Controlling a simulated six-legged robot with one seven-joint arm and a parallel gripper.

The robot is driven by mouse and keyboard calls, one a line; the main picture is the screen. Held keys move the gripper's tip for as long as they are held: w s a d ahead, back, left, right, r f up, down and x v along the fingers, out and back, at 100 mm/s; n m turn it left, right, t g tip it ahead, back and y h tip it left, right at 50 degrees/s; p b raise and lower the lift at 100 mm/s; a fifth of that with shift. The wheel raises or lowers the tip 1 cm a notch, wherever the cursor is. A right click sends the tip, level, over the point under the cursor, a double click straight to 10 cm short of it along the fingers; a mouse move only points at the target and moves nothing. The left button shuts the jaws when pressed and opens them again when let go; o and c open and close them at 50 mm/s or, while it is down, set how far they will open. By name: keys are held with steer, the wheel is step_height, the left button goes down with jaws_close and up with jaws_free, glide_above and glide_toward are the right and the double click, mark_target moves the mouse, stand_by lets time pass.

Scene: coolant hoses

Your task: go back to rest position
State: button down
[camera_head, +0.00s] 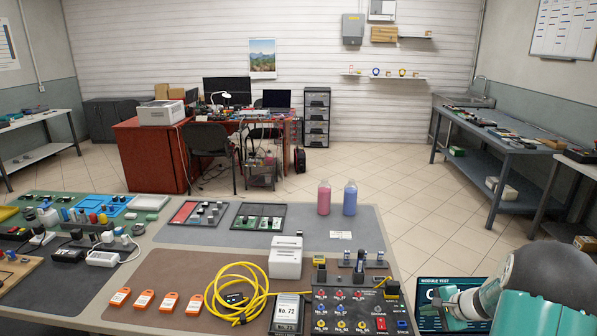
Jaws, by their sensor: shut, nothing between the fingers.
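My gripper (446,299) is at the lower right, in front of a dark screen labelled "MODULE TEST" (430,317). Its fingers are small in view and look shut and empty. My teal and grey arm fills the lower right corner and hides part of the screen. A black panel with coloured ports (350,314) lies to the left of the gripper, apart from it. A coiled yellow hose (236,290) lies on the brown mat left of the panel.
A pink bottle (324,198) and a blue bottle (350,199) stand on the grey mat. A white box (286,262), a device marked "No. 72" (287,313) and several orange tags (168,302) are on the table. Open tiled floor lies beyond the table's right edge.

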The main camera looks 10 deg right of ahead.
steer(key=s+a+r+n+g, duration=0.1)
steer(key=s+a+r+n, duration=0.25)
steer(key=a+r, duration=0.65)
steer(key=s+a+r+n+g, duration=0.25)
steer(key=a+r+n, duration=0.25)
steer(key=a+r, duration=0.5)
steer(key=s+a+r+n+h, duration=0.1)
steer(key=s+a+r+n, duration=0.1)
steer(key=s, duration=0.4)
steer(key=s+a+r+n+t+h, duration=0.1)
steer(key=s+a+r+n, duration=0.1)
steer(key=s+a, duration=0.3)
steer(key=s+a+r+n+h, duration=0.1)
steer(key=s+a+n, duration=0.3)
steer(key=s, duration=0.4)
steer(key=shift+s+r+h, duration=0.25)
steer(key=shift+r+h, duration=0.15)
steer(key=shift+r, duration=0.1)
